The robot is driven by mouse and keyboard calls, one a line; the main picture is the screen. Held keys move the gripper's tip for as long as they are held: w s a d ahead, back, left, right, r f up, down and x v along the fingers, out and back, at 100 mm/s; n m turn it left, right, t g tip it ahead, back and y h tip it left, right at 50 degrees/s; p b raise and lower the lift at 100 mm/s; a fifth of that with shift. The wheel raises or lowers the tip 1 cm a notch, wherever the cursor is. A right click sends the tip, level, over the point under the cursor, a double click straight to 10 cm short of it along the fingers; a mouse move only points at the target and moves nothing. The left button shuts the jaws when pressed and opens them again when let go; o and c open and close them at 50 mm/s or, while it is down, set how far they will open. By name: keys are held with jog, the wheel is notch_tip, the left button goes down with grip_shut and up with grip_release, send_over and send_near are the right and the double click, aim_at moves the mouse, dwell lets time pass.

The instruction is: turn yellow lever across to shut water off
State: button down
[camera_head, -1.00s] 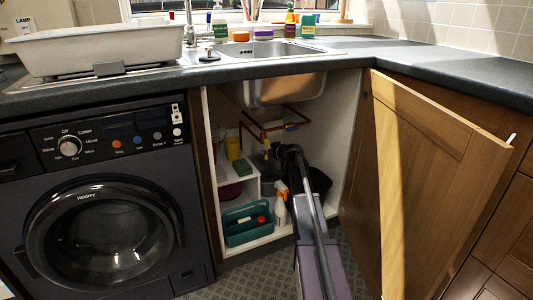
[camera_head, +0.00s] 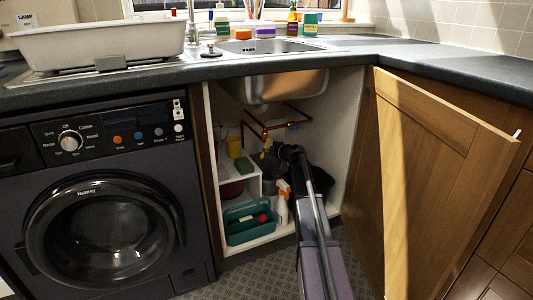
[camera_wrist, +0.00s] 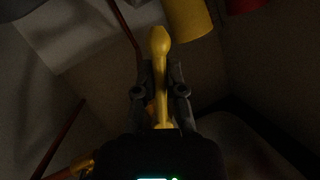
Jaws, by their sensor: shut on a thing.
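The yellow lever (camera_wrist: 160,48) stands between my gripper's two fingers in the wrist view, its rounded end pointing up the picture. My gripper (camera_wrist: 160,88) is shut on the lever, with a finger on each side. In the head view, my gripper (camera_head: 271,158) is inside the open sink cabinet, below the copper pipes (camera_head: 256,128). The lever shows there only as a small yellow spot. My dark wrist hides the valve body and the lever's lower end in the wrist view.
The wooden cabinet door (camera_head: 430,190) stands open on the right. A white shelf (camera_head: 247,184), a teal caddy (camera_head: 248,236) and a spray bottle (camera_head: 282,205) stand left of my arm. The sink bowl (camera_head: 273,86) hangs above. A washing machine (camera_head: 95,200) is at left.

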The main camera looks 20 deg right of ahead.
jog(key=a+m+y, duration=0.1)
jog(key=r+m+t+b, duration=0.1)
jog(key=m, duration=0.1)
jog(key=shift+a+m+y+b, duration=0.3)
jog(key=shift+a+y, duration=0.1)
jog(key=shift+a+r+m+t+y+b, duration=0.25)
jog(key=shift+r+m+t+b, duration=0.15)
jog(key=shift+m, duration=0.5)
jog(key=shift+a+r+m+t+y+b, duration=0.15)
jog(key=shift+a+r+m+t+y, duration=0.25)
jog(key=shift+m, duration=0.5)
jog(key=shift+d+r, duration=0.1)
jog(key=c, duration=0.7)
grip_release()
jog(key=shift+s+d, duration=0.1)
jog(key=shift+s, duration=0.05)
jog(key=v, duration=0.7)
jog(key=shift+s+r, duration=0.1)
jog(key=shift+c, duration=0.2)
